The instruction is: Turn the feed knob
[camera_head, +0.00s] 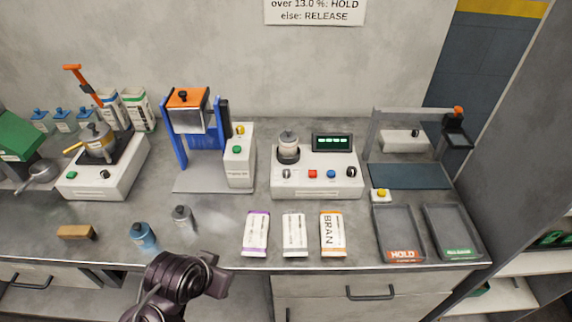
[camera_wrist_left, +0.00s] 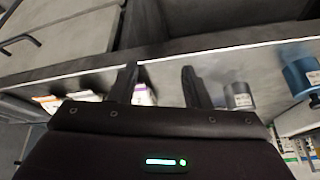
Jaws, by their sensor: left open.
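I cannot tell which knob is the feed knob. A white machine (camera_head: 93,178) at the left has a dark knob (camera_head: 105,174) beside a green button. The middle white unit (camera_head: 316,183) has a knob at its left (camera_head: 286,174) and another at its right (camera_head: 350,172). The blue-framed press (camera_head: 178,140) has a yellow knob (camera_head: 240,130) on its white box. My left gripper (camera_wrist_left: 158,88) is open and empty in the left wrist view, near the counter's front edge and away from these knobs. My right gripper is not in view.
A blue bottle (camera_head: 144,236) and a grey bottle (camera_head: 184,219) stand near my left arm. Three small packets (camera_head: 294,235) lie at the front middle. A HOLD tray (camera_head: 399,223) and a green-labelled tray (camera_head: 453,223) are at the right. A brown block (camera_head: 76,232) lies at left.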

